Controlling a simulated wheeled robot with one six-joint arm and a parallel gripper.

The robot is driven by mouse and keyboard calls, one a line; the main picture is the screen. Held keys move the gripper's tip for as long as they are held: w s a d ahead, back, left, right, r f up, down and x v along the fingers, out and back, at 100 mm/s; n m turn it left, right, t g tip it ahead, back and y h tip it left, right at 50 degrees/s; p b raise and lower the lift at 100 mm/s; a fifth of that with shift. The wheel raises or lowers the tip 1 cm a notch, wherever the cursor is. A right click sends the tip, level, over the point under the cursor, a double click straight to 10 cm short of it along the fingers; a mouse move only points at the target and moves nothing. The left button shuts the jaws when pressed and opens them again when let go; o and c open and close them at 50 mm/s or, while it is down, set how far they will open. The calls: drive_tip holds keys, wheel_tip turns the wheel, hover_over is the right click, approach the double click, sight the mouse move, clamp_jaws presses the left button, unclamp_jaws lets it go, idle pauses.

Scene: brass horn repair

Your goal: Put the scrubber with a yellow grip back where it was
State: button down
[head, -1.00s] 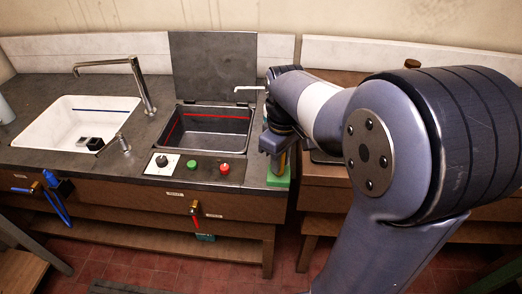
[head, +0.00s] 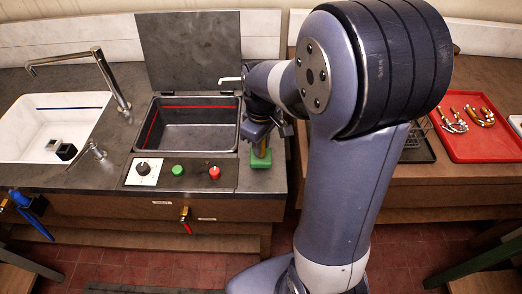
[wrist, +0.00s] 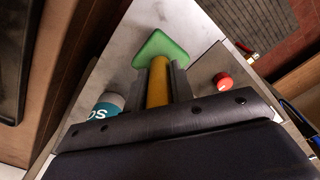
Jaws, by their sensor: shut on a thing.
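The scrubber has a yellow grip and a green pad. In the wrist view its yellow grip (wrist: 157,84) stands between the jaws of my gripper (wrist: 160,75), which is shut on it. The green pad (wrist: 160,47) lies beyond the fingertips. In the head view the green pad (head: 261,160) shows at the right end of the dark counter (head: 262,182), right of the control panel, below my gripper (head: 261,141). I cannot tell whether the pad touches the counter. My gripper hides part of the grip.
A black basin (head: 195,137) with a raised lid and a panel with a red button (head: 214,173) are left of the scrubber. A teal-labelled container (wrist: 103,111) is close to my gripper. A red tray (head: 465,150) with brass parts lies on the right bench. A white sink (head: 35,140) is far left.

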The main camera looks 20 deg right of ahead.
drive_tip(key=shift+f, duration=1.65)
drive_tip(key=shift+f, duration=0.15)
drive_tip(key=c, duration=1.2)
unclamp_jaws()
drive_tip(key=shift+c, duration=0.2)
wheel_tip(320, 180, up, 12)
drive_tip(key=shift+r, duration=0.2)
